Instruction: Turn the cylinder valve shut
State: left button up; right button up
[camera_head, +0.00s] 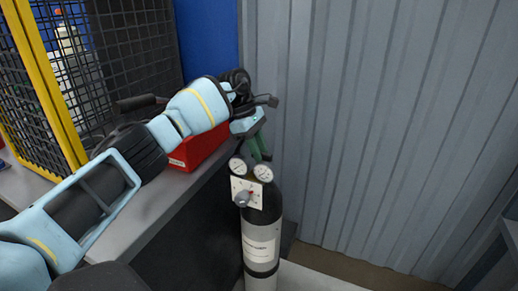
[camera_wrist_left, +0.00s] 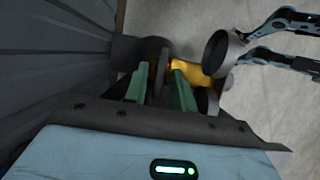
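The gas cylinder (camera_head: 261,240), black with a pale label band, stands upright beside the bench. Two round gauges (camera_head: 263,172) sit at its top, above a white plate with a red mark (camera_head: 250,191) and a grey knob (camera_head: 242,199). My left gripper (camera_head: 260,150) reaches down over the cylinder top from above, its green fingers hiding most of the valve. In the left wrist view the two fingers (camera_wrist_left: 160,84) are apart, with a dark wheel-like part (camera_wrist_left: 157,62) between them and a yellow valve body (camera_wrist_left: 188,72) beside it. Contact is unclear.
A red box (camera_head: 200,147) sits on the grey bench (camera_head: 150,215) left of the cylinder. A yellow-framed mesh cage (camera_head: 45,85) stands behind it. A corrugated grey wall (camera_head: 390,120) is behind and right. The floor right of the cylinder is clear.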

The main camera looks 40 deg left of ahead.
pick_arm(q)
jog(key=shift+o, duration=0.4)
jog(key=shift+a+r, duration=0.15)
jog(key=shift+r, duration=0.15)
jog(key=v, duration=0.7)
